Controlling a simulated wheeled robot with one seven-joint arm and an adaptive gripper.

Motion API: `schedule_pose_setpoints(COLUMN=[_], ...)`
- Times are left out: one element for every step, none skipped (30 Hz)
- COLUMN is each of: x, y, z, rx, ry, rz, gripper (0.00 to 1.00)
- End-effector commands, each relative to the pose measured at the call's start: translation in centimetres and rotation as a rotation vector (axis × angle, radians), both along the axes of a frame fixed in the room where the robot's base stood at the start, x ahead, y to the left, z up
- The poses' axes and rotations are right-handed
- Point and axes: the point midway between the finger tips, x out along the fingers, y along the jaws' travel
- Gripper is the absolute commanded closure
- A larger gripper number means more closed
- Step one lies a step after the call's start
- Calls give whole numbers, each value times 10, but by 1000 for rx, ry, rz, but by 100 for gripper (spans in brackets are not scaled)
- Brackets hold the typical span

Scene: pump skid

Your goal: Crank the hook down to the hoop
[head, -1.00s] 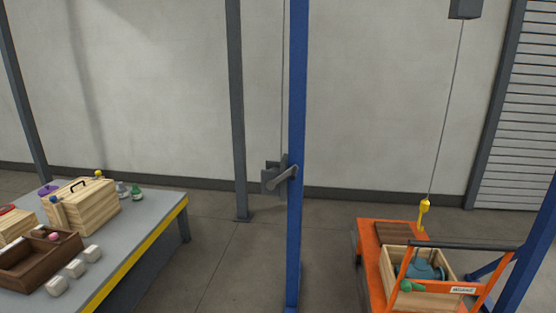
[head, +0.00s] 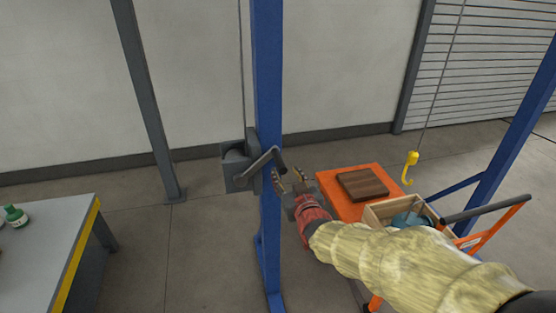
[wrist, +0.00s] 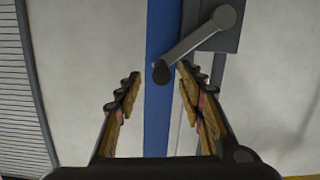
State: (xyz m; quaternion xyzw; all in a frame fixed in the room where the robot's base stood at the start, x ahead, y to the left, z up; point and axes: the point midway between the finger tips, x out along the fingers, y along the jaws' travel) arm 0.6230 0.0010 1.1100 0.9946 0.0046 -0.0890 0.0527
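The winch (head: 238,172) is a grey box on the blue post, with a cable running up from it. Its grey crank (head: 263,164) ends in a dark grip, which shows in the wrist view as the crank grip (wrist: 161,74). My gripper (head: 289,179) is open and empty, just right of the crank grip in the head view. In the wrist view the grip lies ahead, between the fingertips; no contact is clear. The yellow hook (head: 410,167) hangs on its cable near the orange cart. The teal part (head: 411,219) sits in a wooden crate; I cannot make out a hoop.
The blue post (head: 267,100) stands beside my gripper. The orange cart (head: 330,191) holds a brown board (head: 362,186) and the crate (head: 378,213). A grey table (head: 40,240) with a yellow edge is at left. Floor between table and post is clear.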

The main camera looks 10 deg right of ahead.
Motion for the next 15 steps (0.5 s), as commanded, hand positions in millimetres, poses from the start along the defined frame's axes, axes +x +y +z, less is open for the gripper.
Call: schedule_pose_setpoints(x=[6, 10, 13, 15, 17, 18, 19, 20, 21, 22, 24, 27, 30, 33, 39], y=[0, 0, 0, 0, 0, 0, 0, 0, 0, 0, 0, 0, 0, 0, 0], z=[-5, -6, -6, -7, -7, -7, -8, -8, -8, -8, -7, -7, -8, -8, -8], rx=[-4, -6, -9, -11, -12, -14, -16, -16, -17, -18, -18, -19, -19, -19, -19], ry=[-34, -57, -86, -103, -120, -137, -147, -156, -165, -170, -174, -177, -178, -177, -177], rz=[0, 1, 1, 2, 2, 2, 1, 1, 1, 2, 2, 2, 2, 2, 2], gripper=[61, 61, 61, 61, 61, 61, 61, 61, 61, 61, 61, 61, 61, 61, 61])
